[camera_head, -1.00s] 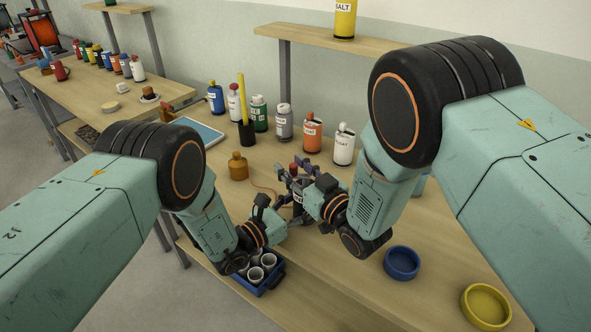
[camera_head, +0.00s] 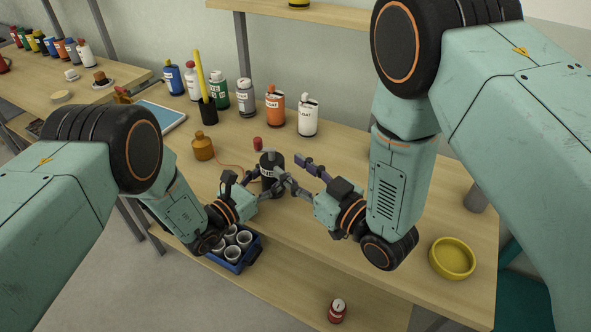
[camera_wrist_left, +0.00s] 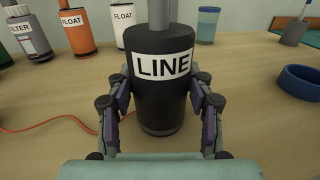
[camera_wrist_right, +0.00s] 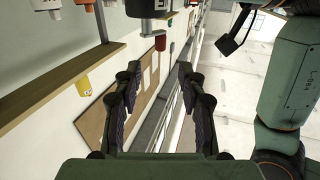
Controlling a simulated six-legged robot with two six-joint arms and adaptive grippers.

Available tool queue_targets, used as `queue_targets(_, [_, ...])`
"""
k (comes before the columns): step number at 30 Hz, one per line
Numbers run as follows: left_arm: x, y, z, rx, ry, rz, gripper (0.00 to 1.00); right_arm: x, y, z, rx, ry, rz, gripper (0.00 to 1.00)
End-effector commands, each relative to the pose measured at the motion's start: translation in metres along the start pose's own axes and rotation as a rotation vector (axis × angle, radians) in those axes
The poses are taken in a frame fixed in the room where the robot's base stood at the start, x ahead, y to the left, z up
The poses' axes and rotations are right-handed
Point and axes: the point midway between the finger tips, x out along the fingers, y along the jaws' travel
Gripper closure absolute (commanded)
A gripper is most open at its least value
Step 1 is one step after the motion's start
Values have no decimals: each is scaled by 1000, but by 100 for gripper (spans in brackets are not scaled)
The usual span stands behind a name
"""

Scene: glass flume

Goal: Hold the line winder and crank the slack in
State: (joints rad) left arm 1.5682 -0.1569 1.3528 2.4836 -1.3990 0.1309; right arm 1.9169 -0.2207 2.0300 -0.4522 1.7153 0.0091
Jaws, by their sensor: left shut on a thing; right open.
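The line winder (camera_head: 268,178) is a black cylinder with a white LINE label, standing upright near the front of the bench. The left wrist view shows its label and body (camera_wrist_left: 164,95) close up, with a grey shaft rising from its top. My left gripper (camera_head: 262,186) is shut on its sides; its fingers (camera_wrist_left: 160,108) flank the lower body. My right gripper (camera_head: 293,168) is open just right of the winder's top. Its spread fingers (camera_wrist_right: 158,75) have nothing between them.
An orange line (camera_wrist_left: 62,121) trails over the bench beside the winder. Labelled bottles (camera_head: 275,110) line the back. A blue crate of cups (camera_head: 249,254) is below the front edge. A yellow bowl (camera_head: 434,258) sits at right.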

Motion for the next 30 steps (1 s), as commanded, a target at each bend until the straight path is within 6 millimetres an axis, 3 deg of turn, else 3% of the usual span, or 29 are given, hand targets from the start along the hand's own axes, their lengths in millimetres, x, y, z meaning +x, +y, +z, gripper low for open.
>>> queue_targets(8, [0,0,0,0,-1,1,84,-1,3,0,3,1,8,59])
queue_targets(13, [0,0,0,0,-1,1,84,0,35,-9,17,47,43,59])
queue_targets(20, [0,0,0,1,-1,0,84,10,62,-21,32,92,-122,59])
queue_targets(30, [0,0,0,0,0,0,84,9,51,-13,-2,26,-367,59])
